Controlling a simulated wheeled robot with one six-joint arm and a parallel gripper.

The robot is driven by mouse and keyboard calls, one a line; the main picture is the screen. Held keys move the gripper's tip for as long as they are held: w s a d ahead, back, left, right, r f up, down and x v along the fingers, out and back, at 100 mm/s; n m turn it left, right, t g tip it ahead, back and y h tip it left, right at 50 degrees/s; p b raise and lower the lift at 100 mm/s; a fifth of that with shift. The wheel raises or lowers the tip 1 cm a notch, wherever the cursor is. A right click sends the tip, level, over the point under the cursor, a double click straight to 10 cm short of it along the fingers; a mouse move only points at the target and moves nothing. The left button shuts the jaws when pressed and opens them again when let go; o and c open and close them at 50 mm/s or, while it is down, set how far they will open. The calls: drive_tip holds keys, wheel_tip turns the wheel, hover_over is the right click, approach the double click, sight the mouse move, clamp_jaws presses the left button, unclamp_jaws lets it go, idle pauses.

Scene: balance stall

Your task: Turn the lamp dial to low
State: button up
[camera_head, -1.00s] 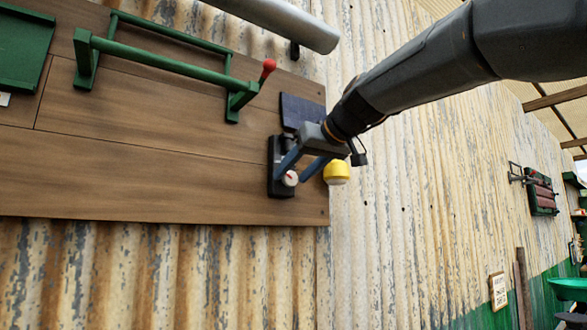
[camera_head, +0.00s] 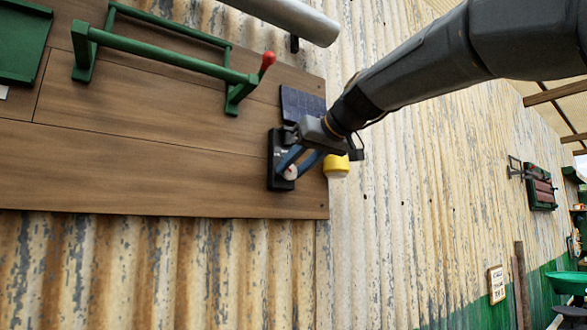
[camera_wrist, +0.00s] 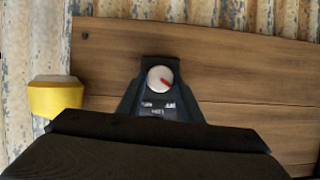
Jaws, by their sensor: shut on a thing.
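The lamp dial is a white round knob with a red mark (camera_wrist: 160,79) on a black plate (camera_wrist: 152,107). In the wrist view the red mark points to the right and slightly down. The small white lettering on the plate is too small to read surely. In the head view the dial (camera_head: 290,173) is partly covered by my gripper (camera_head: 291,170), whose blue fingers are shut on it. A yellow lamp (camera_head: 336,167) is just right of the gripper; it also shows in the wrist view (camera_wrist: 55,97). Dark gripper parts fill the bottom of the wrist view and hide the plate's lower part.
The plate is mounted on a wooden board (camera_head: 130,170) on a corrugated wall (camera_head: 440,190). A dark blue panel (camera_head: 302,104) is above it. A green frame (camera_head: 160,55) with a red-tipped lever (camera_head: 267,62) is up left. A grey tube (camera_head: 292,15) is overhead.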

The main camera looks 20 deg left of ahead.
drive_tip(key=m+y+b, duration=0.1)
drive_tip(key=m+g+b, duration=0.1)
drive_tip(key=m, duration=0.1)
drive_tip(key=shift+w+d+f+g+y, duration=0.1)
drive_tip(key=shift+w+d+g+y, duration=0.1)
drive_tip(key=shift+w+g+y, duration=0.15)
drive_tip(key=m+y+b, duration=0.1)
drive_tip(key=m, duration=0.1)
drive_tip(key=shift+d+f+m+g+y+b, duration=0.1)
drive_tip(key=shift+m+g+y+b, duration=0.15)
drive_tip(key=shift+m+g+b, duration=0.15)
drive_tip(key=shift+m+y+b, duration=0.5)
drive_tip(key=shift+m+b, duration=0.2)
drive_tip(key=shift+m, duration=0.2)
drive_tip(key=o, duration=1)
drive_tip(key=b+v, duration=0.2)
drive_tip(key=v, duration=0.5)
drive_tip(key=shift+d+b, duration=0.35)
drive_tip(key=shift+d, duration=0.05)
